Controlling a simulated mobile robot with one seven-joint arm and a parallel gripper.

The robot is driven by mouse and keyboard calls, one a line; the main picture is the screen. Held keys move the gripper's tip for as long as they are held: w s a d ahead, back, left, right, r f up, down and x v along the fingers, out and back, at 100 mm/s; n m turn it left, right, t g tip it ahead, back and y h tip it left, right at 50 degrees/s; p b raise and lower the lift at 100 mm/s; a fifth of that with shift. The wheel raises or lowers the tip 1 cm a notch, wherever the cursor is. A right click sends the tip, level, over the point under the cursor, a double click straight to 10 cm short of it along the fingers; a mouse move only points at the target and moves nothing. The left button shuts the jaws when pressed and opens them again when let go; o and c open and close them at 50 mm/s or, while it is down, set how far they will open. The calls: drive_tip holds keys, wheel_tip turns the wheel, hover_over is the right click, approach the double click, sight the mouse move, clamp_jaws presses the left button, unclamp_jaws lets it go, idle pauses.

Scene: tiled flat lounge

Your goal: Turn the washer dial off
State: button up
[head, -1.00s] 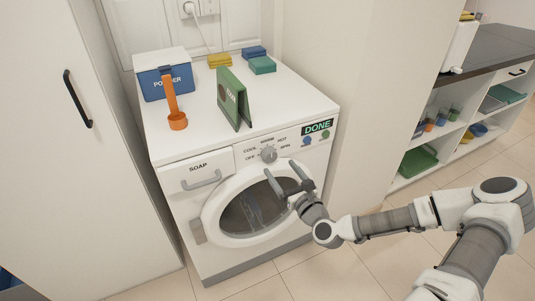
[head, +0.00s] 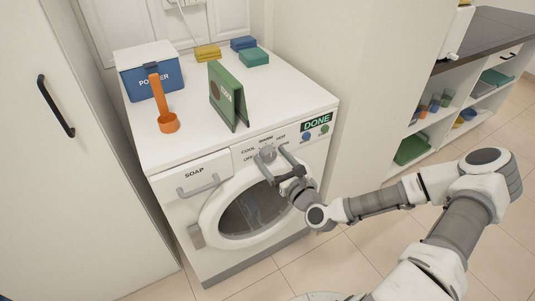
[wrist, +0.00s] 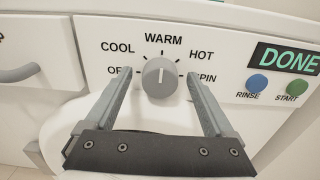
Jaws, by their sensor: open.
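The white washer (head: 290,96) has a round grey dial (head: 267,153) on its front panel. In the wrist view the dial (wrist: 160,77) shows a white mark pointing up toward WARM. COOL and a partly covered OFF label lie to its left, HOT and SPIN to its right. My gripper (wrist: 160,76) is open, with one finger on each side of the dial and visible gaps between. In the head view my gripper (head: 271,153) is at the dial, in front of the panel. Whether the fingertips reach past the dial's face cannot be told.
The DONE display (head: 316,122) and RINSE (wrist: 257,85) and START buttons are right of the dial. The SOAP drawer handle (head: 198,186) is left, the round door (head: 212,222) below. A powder box (head: 150,72), orange scoop (head: 168,122) and green sign (head: 226,95) stand on top.

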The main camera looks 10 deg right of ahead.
drive_tip(key=shift+w, duration=0.15)
drive_tip(key=c, duration=1.4)
